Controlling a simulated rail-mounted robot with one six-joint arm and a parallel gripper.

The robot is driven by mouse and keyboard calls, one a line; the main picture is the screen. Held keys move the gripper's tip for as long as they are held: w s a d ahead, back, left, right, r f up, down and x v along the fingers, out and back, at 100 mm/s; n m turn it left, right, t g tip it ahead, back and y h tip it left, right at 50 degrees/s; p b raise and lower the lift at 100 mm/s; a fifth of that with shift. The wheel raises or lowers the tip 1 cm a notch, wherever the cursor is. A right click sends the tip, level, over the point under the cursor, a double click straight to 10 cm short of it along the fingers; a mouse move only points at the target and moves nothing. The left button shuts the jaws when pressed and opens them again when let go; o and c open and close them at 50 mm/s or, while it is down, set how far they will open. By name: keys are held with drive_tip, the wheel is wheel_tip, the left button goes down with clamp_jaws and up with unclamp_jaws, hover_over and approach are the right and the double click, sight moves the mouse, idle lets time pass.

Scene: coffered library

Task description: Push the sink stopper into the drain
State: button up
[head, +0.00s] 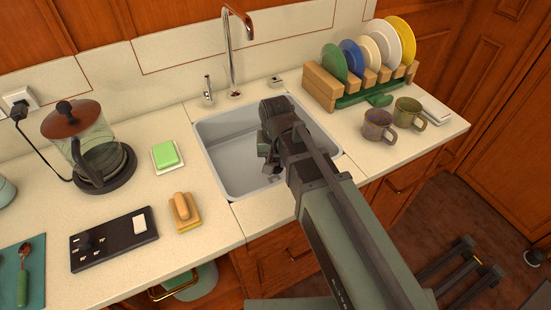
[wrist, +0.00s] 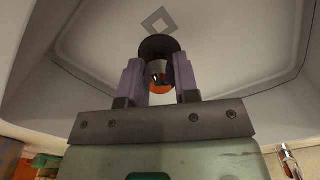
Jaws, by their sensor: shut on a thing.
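The sink (head: 228,158) is a pale grey basin set in the counter. My gripper (head: 271,168) reaches down inside it, seen from behind my arm. In the wrist view my gripper's two fingers (wrist: 158,82) are shut on a small shiny metal knob. This appears to be part of the sink stopper (wrist: 158,47), whose dark round part shows just beyond the fingertips. The sink floor lies behind it, with a grey diamond outline (wrist: 160,21).
The copper-coloured tap (head: 231,50) rises behind the sink. A dish rack (head: 345,88) with several plates and two mugs (head: 378,124) stand to the right.

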sight(276, 168)
drive_tip(key=shift+f+b, duration=0.65)
drive_tip(key=shift+f, duration=0.45)
idle(0.6)
drive_tip(key=shift+f+b, duration=0.4)
drive_tip(key=shift+f+b, duration=0.45)
drive_tip(key=shift+r, duration=0.25)
drive_tip(key=shift+r+p, duration=0.45)
drive_tip(key=shift+p, duration=0.25)
drive_tip(key=shift+f, duration=0.1)
drive_tip(key=shift+f+b, duration=0.5)
drive_tip(key=shift+b, duration=0.1)
